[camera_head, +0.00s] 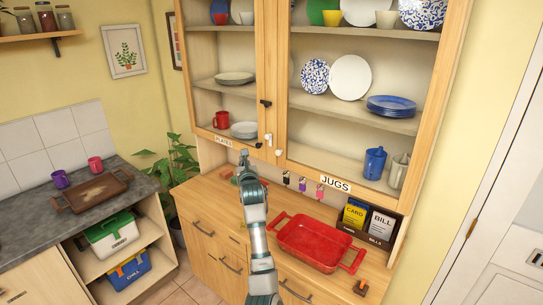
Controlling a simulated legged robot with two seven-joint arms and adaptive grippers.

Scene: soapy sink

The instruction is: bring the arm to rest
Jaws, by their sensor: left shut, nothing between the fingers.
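My left arm rises from the bottom of the head view, in front of the wooden dresser. My left gripper (244,156) is at its upper end, in front of the lower edge of the cupboard, below the "PLATES" label. It is small in the picture and shut, with nothing seen in it. The arm hides part of the dresser top and a reddish thing (230,179) just behind it. My right gripper is not in view.
A red tray (315,244) stands on the dresser top, right of my arm. The cupboard (277,80) above holds plates and jugs. Card and bill folders (368,221) stand at the right. A counter (60,215) with a brown tray (94,193) is at the left.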

